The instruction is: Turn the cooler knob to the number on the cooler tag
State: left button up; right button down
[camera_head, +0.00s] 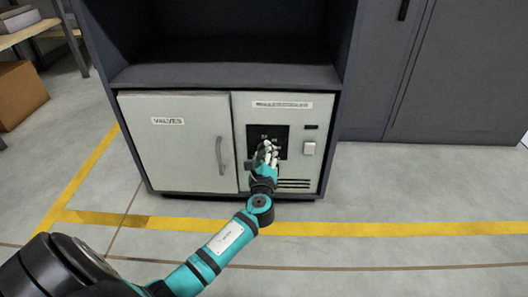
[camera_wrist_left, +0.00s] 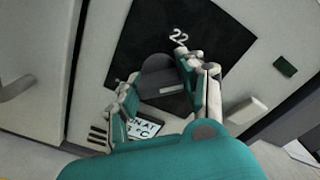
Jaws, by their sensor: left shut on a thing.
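The cooler panel (camera_head: 240,120) is the pale right-hand front of the dark cabinet, with a black dial plate (camera_head: 282,132) on it. In the left wrist view the dark round knob (camera_wrist_left: 160,72) stands on the black dial plate (camera_wrist_left: 215,40). A white "22" (camera_wrist_left: 179,38) shows beside the knob; other numbers are hidden or too small to read. My left gripper (camera_head: 267,153) is at the dial, its fingers on both sides of the knob and shut on it. A white tag (camera_wrist_left: 146,127) below the dial is partly hidden by my gripper; I cannot read its number. My right gripper is not in view.
Left of the panel is a closed door labelled "VALVES" (camera_head: 168,121) with a curved handle (camera_head: 220,156). A pale switch (camera_head: 309,148) sits right of the dial, and vent slots (camera_head: 295,184) lie below. An open dark shelf (camera_head: 230,73) is above. The floor in front is clear.

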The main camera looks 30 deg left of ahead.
pick_arm(q)
jog(key=o, duration=1.2)
jog(key=shift+s, duration=0.1)
jog(key=v, duration=1.2)
jog(key=shift+f, duration=0.1)
